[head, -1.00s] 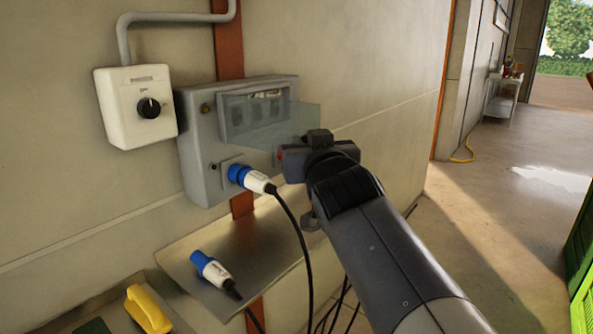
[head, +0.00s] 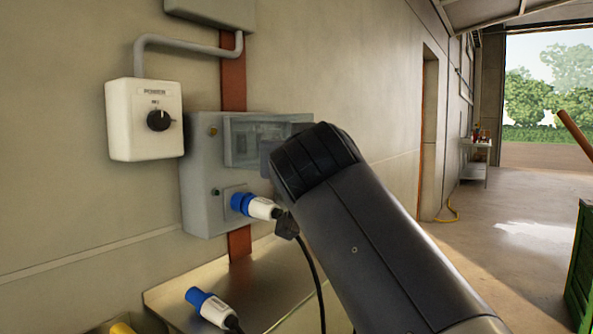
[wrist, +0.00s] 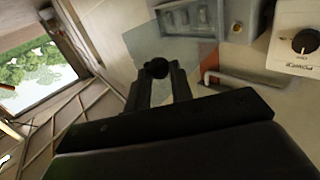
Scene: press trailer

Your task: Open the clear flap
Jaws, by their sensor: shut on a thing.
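The clear flap (head: 298,124) is a see-through panel on the grey wall box (head: 205,205). In the head view it reaches past the box's right side and partly covers the window recess. In the wrist view the bluish flap (wrist: 146,42) stands out from the box beside the bare recess with switches (wrist: 187,20). My gripper (wrist: 157,72) is shut on the flap's edge, with a dark round knob between its fingertips. In the head view my arm hides the fingers and part of the flap.
A white switch box (head: 143,120) with a black knob is left of the grey box. A blue-and-white plug (head: 257,206) sits in the box's lower socket, its cable hanging below. Another plug (head: 210,307) lies on the metal shelf (head: 265,290). Open floor lies to the right.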

